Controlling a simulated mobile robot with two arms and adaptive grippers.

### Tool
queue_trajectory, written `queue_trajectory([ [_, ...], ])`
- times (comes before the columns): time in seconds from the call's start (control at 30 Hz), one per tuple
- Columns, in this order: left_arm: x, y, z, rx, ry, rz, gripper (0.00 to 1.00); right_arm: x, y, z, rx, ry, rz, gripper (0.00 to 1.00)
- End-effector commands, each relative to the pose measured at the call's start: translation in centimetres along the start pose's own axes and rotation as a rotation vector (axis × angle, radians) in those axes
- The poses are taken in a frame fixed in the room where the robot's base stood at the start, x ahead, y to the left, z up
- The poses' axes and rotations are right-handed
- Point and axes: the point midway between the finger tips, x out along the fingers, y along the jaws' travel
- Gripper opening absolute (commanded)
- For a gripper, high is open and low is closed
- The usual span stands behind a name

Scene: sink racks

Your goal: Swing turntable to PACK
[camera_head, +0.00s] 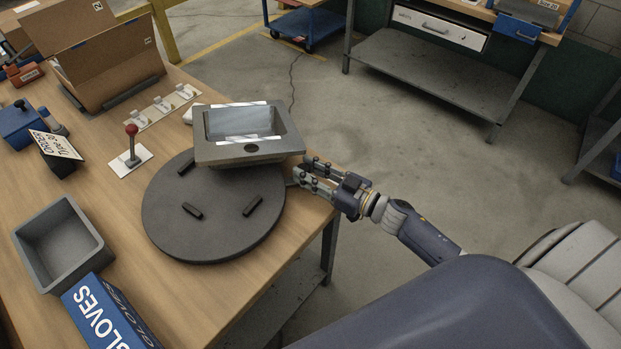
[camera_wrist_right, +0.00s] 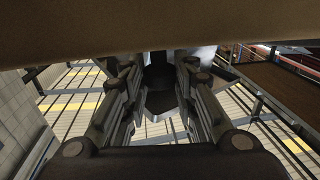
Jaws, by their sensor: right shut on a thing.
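The turntable (camera_head: 225,232) is a dark grey round disc on the wooden table, with small black blocks on its top. A grey frame-like tray (camera_head: 280,150) with a shiny window rests over its far right part. My right gripper (camera_head: 299,174) is at the disc's right rim, just below the tray's near right corner. Its fingers are shut on a small part at the rim, mostly hidden by them. In the right wrist view a dark piece (camera_wrist_right: 160,88) shows between the fingers. No PACK marking is readable. My left gripper is not in view.
A red-knobbed lever (camera_head: 131,145) stands left of the disc, beside a lettered card (camera_head: 57,145). An open cardboard box (camera_head: 110,65) stands behind. A grey bin (camera_head: 98,240) and a blue GLOVES box (camera_head: 105,318) are at front left. Open floor lies right of the table.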

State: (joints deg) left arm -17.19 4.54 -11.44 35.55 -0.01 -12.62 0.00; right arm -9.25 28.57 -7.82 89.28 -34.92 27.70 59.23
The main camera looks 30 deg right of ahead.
Motion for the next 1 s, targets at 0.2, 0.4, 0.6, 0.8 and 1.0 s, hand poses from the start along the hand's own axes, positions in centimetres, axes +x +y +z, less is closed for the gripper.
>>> queue_trajectory([
  [0.2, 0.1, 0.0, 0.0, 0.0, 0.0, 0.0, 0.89, 0.2, 0.3, 0.1, 0.003, -0.003, -0.015, 0.0],
  [0.4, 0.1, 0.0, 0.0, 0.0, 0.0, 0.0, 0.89, 0.2, 0.3, 0.0, 0.003, -0.003, -0.015, 0.33],
  [0.6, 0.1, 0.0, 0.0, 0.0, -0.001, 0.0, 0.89, 0.2, 0.4, 0.0, 0.002, -0.003, -0.014, 0.47],
  [0.8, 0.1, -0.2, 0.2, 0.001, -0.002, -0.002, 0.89, 0.1, 0.4, 0.1, 0.002, -0.003, -0.013, 0.47],
  [1.0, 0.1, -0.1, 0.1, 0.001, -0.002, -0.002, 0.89, -1.8, 0.4, 0.1, 0.001, -0.005, -0.013, 0.47],
])
